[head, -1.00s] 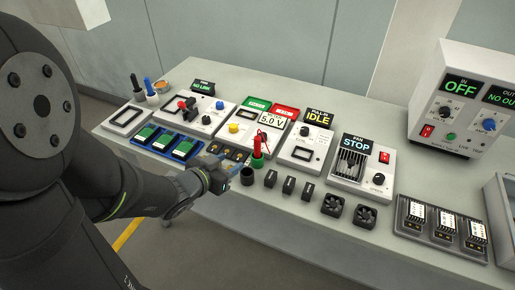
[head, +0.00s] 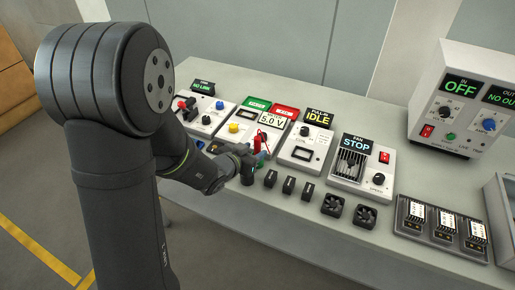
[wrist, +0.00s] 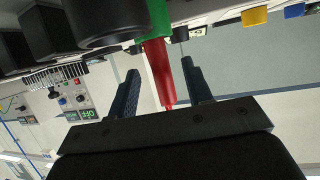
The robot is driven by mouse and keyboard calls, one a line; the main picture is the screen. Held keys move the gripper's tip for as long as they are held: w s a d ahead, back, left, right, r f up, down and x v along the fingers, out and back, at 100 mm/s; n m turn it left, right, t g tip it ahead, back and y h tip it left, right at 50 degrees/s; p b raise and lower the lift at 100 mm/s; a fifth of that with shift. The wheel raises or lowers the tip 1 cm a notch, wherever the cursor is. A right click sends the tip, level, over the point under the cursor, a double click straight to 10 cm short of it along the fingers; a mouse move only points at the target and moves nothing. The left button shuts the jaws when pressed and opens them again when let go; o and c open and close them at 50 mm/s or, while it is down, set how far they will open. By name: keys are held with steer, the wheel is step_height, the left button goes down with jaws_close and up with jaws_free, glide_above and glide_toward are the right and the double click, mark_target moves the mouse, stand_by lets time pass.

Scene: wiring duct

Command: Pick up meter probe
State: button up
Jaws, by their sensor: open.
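The red meter probe (head: 262,137) stands in a small green holder at the front of the meter unit showing 5.0 V (head: 271,120). In the wrist view the probe (wrist: 158,72) runs out of the green holder (wrist: 154,15) into the space between my blue fingers. My gripper (wrist: 161,88) is open, with one finger on each side of the probe and visible gaps to it. In the head view my gripper (head: 252,160) is low at the holder and hides most of it and the probe's lower part.
A dark round cup (wrist: 100,22) lies close beside the holder in the wrist view. Several small black blocks (head: 288,185) and two fans (head: 332,204) line the bench front to the right. The FAN unit (head: 362,170) stands behind them.

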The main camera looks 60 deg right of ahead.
mark_target(256, 150)
steer(key=x, duration=0.5)
steer(key=shift+w+f, duration=0.1)
steer(key=shift+f, duration=0.1)
jaws_close()
